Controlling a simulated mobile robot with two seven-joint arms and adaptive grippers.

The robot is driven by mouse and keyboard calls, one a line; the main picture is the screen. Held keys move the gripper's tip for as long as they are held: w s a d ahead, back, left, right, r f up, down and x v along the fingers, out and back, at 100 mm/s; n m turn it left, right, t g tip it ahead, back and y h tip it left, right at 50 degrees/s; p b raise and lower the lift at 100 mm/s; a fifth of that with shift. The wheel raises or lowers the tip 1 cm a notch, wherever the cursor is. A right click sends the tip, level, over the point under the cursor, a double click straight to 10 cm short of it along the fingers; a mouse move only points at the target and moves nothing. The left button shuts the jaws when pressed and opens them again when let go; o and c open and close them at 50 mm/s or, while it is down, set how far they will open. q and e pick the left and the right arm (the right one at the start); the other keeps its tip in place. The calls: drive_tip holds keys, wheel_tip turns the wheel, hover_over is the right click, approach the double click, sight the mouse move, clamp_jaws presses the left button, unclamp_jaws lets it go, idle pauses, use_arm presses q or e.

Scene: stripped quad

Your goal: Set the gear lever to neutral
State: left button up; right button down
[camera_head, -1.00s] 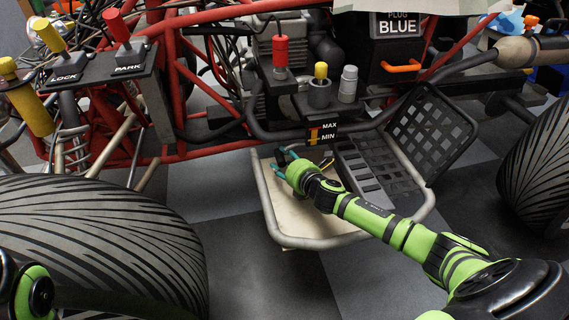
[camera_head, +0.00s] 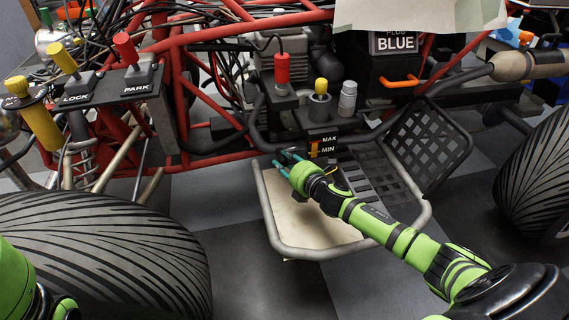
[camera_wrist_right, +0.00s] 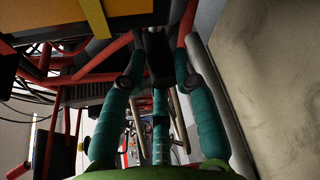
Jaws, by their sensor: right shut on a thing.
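In the head view my right gripper (camera_head: 282,168) reaches in from the lower right, with its teal fingers pointing left above the beige footwell floor (camera_head: 305,227). In the right wrist view the teal fingers (camera_wrist_right: 157,75) are closed around a black grip (camera_wrist_right: 158,45), which I take to be the gear lever. In the head view that grip is hidden or too small to make out, and I cannot read its position. Only a green and black part of my left arm shows at the lower left; its gripper is out of view.
Red frame tubes (camera_head: 205,150) and the MAX/MIN gauge (camera_head: 322,147) are close to my right gripper. Labelled LOCK (camera_head: 64,57) and PARK (camera_head: 124,46) levers stand at the upper left. A black pedal grid (camera_head: 430,140) is at the right, and large tyres (camera_head: 105,260) flank the footwell.

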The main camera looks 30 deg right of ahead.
drive_tip(key=shift+w+d, duration=0.1)
drive_tip(key=shift+d, duration=0.45)
drive_tip(key=c, duration=1)
unclamp_jaws()
drive_tip(key=shift+c, duration=0.2)
drive_tip(key=shift+a+f, duration=0.1)
drive_tip(key=shift+a, duration=0.15)
drive_tip(key=v, duration=1.2)
